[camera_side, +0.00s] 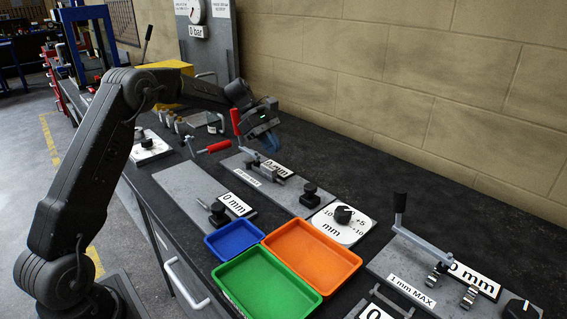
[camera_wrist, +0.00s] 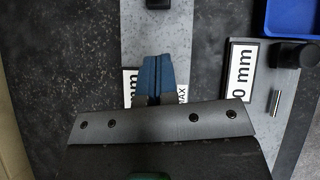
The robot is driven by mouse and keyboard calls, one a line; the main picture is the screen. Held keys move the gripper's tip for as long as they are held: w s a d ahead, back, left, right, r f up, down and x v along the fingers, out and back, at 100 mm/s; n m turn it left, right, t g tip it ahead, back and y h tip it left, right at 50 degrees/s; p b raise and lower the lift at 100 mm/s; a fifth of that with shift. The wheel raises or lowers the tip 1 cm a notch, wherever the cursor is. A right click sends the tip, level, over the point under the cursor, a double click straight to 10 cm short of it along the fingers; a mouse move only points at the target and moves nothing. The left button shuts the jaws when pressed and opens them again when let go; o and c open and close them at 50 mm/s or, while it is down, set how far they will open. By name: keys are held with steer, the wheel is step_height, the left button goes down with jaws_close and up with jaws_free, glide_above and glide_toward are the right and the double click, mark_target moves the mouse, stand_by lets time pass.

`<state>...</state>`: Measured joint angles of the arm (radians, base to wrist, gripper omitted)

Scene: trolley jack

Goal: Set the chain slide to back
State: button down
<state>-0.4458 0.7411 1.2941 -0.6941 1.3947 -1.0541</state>
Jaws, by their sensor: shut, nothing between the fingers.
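No part is marked as the chain slide, so I cannot tell which one it is. My gripper (camera_side: 271,146) is shut and empty, its blue fingers pointing down above a long grey plate (camera_side: 285,200). That plate carries a metal block (camera_side: 277,169), a 0 mm label, a red-handled lever (camera_side: 236,122) and a black knob (camera_side: 309,195). In the wrist view my gripper's fingertips (camera_wrist: 157,60) lie together over the plate and partly hide a white label ending in MAX. A neighbouring grey plate (camera_side: 185,190) has a 0 mm label (camera_side: 235,204) and a small black knob (camera_side: 217,212).
Blue (camera_side: 234,240), green (camera_side: 266,283) and orange (camera_side: 312,255) trays stand at the front. A plate with a crank (camera_side: 400,215) and a 1 mm MAX label (camera_side: 411,290) is at far right.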

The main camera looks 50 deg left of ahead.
steer(key=shift+v, duration=1.05)
steer(key=s+d+r+m+y, duration=0.5)
steer(key=s+d+r+m, duration=0.5)
steer(key=s, duration=0.4)
steer(key=s+d+f+m+t+y, duration=0.1)
steer(key=s+d+f+m+t, duration=0.1)
steer(key=s+m, duration=0.3)
steer(key=s+d+f+m+t+y, duration=0.2)
steer(key=s+d+m, duration=0.1)
steer(key=s, duration=1)
steer(key=shift+s+d+m, duration=0.2)
steer(key=shift+m, duration=0.7)
